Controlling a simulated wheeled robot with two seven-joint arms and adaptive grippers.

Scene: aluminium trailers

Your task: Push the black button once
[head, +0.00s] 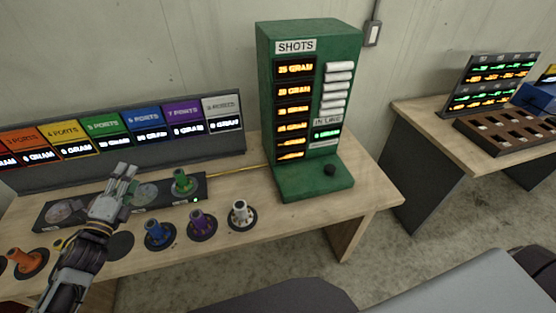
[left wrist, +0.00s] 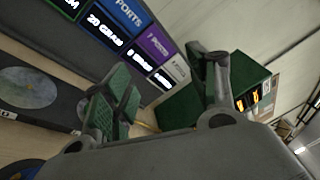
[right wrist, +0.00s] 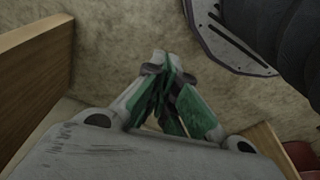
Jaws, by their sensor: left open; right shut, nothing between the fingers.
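My left gripper (head: 125,172) is left of the machine, above the dark scale strip, well apart from the button. In the left wrist view my left gripper (left wrist: 163,88) is open and empty, with the green machine (left wrist: 185,108) beyond it; the button cannot be seen there. My right gripper (right wrist: 168,85) shows only in the right wrist view, shut and empty, with floor behind it.
A green handled piece (head: 182,182) stands on the dark strip (head: 165,195). Blue (head: 157,235), purple (head: 201,223) and white (head: 241,214) ones stand along the wooden table (head: 285,215). A panel of coloured port labels (head: 105,130) stands behind. A second table (head: 430,125) is at right.

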